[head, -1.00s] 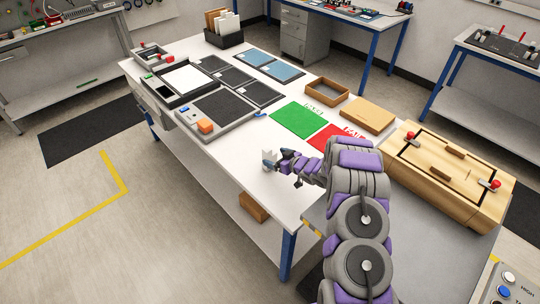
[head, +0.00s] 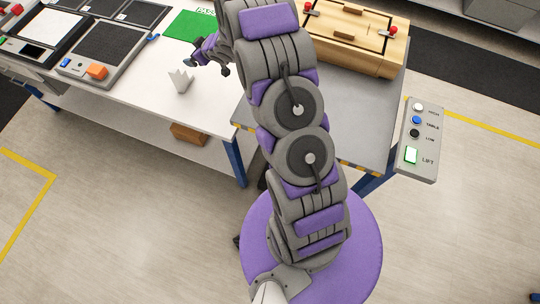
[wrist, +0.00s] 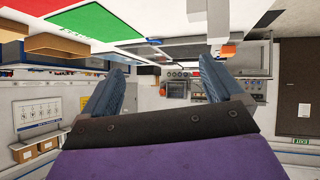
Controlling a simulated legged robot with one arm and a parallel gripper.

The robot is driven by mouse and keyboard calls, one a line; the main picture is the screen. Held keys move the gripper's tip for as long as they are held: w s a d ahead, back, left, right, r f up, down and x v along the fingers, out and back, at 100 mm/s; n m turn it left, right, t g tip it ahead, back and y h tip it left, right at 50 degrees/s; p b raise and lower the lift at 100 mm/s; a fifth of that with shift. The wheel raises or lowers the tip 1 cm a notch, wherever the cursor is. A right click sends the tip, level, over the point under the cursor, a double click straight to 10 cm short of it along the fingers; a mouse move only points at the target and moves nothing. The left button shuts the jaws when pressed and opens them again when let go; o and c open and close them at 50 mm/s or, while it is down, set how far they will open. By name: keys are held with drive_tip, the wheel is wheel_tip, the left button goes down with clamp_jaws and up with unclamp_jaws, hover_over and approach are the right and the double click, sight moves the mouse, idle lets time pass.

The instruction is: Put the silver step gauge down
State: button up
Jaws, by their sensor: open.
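The silver step gauge (head: 181,81) is a small pale grey block with a jagged, stepped top. It stands on the white table near its front edge in the head view. My gripper (head: 197,60) is just above and to the right of it in that view, apart from it. In the wrist view my gripper (wrist: 163,68) shows two blue-grey fingers spread wide with nothing held between them.
A green mat (head: 190,26) lies behind, and a wooden box (head: 352,40) stands at right. The white tabletop (head: 145,85) around the gauge is clear. A lift control panel (head: 423,140) is at far right.

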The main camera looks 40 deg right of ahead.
drive_tip(key=s+d+r+m+g+h, duration=0.1)
drive_tip(key=s+r+m+g+h, duration=0.1)
drive_tip(key=s+r, duration=0.65)
drive_tip(key=s+d+r+m+g+h, duration=0.1)
drive_tip(key=s+r+g+h, duration=0.2)
drive_tip(key=s+r, duration=0.55)
drive_tip(key=s+a+r+g, duration=0.1)
drive_tip(key=s+a+g, duration=0.1)
drive_tip(key=s, duration=1.1)
drive_tip(key=s+a+r+m+g+y, duration=0.1)
drive_tip(key=s+a, duration=0.3)
drive_tip(key=s, duration=0.8)
drive_tip(key=s+a+r+m+g+y, duration=0.1)
drive_tip(key=s+a+g, duration=0.2)
drive_tip(key=s, duration=1)
drive_tip(key=shift+s+a+g, duration=0.3)
drive_tip(key=shift+a+g, duration=0.05)
drive_tip(key=shift+g, duration=0.15)
